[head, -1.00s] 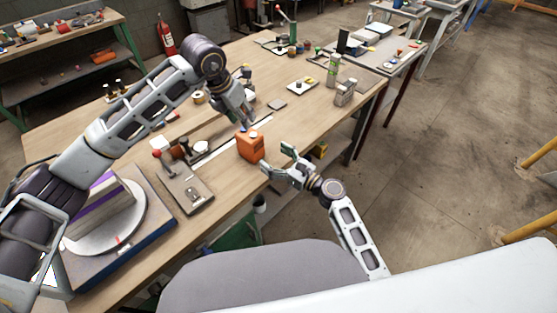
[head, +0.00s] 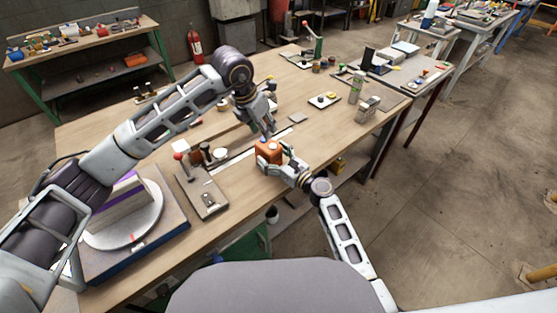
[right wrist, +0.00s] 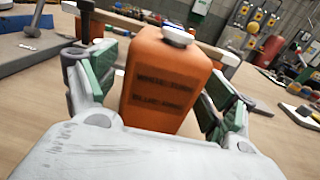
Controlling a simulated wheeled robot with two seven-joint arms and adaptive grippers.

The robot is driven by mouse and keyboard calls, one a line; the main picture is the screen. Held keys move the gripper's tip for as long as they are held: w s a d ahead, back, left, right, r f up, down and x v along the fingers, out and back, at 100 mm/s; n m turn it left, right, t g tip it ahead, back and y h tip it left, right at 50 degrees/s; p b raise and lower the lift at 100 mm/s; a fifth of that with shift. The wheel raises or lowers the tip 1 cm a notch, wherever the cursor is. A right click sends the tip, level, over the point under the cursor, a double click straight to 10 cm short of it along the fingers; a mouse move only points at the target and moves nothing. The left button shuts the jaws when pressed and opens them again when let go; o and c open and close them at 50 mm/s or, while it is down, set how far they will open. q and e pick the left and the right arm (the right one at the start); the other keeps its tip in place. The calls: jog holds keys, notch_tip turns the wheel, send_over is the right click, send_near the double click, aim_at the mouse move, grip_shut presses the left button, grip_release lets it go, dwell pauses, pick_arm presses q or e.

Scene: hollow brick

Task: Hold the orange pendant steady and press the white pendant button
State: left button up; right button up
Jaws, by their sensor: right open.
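The orange pendant (head: 268,154) stands upright near the table's front edge. It also shows in the right wrist view (right wrist: 160,85), with dark lettering on its face and a white button (right wrist: 178,36) on top. My right gripper (head: 275,160) is open, with its green-padded fingers (right wrist: 155,95) on either side of the pendant. A small gap shows beside the pendant's left side; contact on the right is unclear. My left gripper (head: 268,132) points down just above and behind the pendant, apart from it. Its fingertips are too small to tell open from shut.
A grey plate with a red-knobbed lever (head: 202,190) lies left of the pendant. A round turntable (head: 120,228) is farther left. A small white-topped block (head: 325,100) and grey blocks (head: 368,106) stand to the right. Bare wood lies between.

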jog(key=shift+x, duration=1.1)
jog(key=c, duration=1.4)
pick_arm(q)
grip_shut()
pick_arm(e)
jog(key=shift+o, duration=0.2)
pick_arm(q)
jog(key=shift+f, duration=0.15)
